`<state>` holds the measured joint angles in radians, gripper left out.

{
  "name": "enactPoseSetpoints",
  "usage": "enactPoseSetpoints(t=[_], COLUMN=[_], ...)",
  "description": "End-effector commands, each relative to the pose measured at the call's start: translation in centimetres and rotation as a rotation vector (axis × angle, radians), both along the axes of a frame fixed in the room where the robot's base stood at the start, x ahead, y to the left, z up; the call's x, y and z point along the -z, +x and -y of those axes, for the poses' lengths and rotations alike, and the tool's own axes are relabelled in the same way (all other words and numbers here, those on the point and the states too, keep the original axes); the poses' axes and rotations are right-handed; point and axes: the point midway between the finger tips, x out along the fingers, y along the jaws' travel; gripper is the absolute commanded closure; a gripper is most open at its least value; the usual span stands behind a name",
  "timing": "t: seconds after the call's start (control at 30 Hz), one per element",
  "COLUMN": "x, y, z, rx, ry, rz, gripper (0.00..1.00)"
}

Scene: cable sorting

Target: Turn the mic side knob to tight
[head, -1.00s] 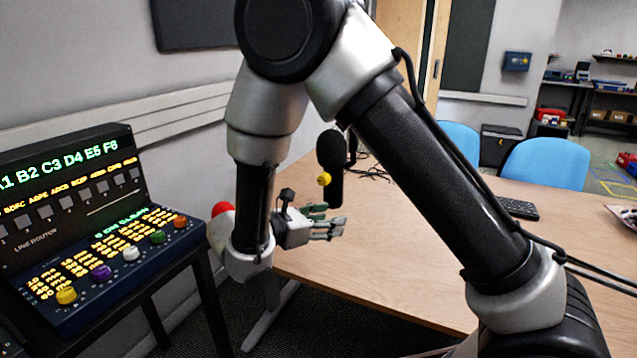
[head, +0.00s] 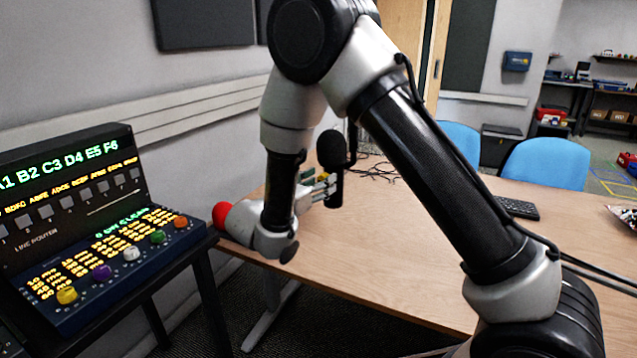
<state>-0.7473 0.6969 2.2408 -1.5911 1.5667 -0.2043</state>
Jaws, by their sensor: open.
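A black microphone (head: 332,150) with a round foam head stands upright over the wooden table in the head view. Its yellow side knob is hardly visible, hidden behind or between my gripper's fingers. My gripper (head: 322,186) is open, with its fingers pointing right at the mic, close to its left side. I cannot tell whether the fingers touch the knob or the mic.
A red ball-shaped thing (head: 222,214) is just left of my wrist. A line router panel (head: 75,215) with coloured knobs stands at the left. Cables (head: 378,172) and a black keyboard (head: 517,208) lie on the table (head: 420,250). Blue chairs (head: 546,163) stand behind it.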

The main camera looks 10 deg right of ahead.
Motion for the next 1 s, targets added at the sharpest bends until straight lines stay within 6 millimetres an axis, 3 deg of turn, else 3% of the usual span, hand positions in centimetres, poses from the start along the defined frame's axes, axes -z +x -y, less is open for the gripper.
enactPoseSetpoints(t=[0.17, 0.4, 0.43, 1.0], x=[-0.01, -0.01, -0.01, 0.0], y=[-0.01, -0.03, -0.03, -0.08], z=[-0.01, -0.03, -0.03, 0.01], rx=[0.0, 0.0, 0.0, 0.0], ry=[0.0, 0.001, 0.001, 0.122], rz=[0.0, 0.001, 0.001, 0.126], gripper=[0.5, 0.94, 0.95, 0.95])
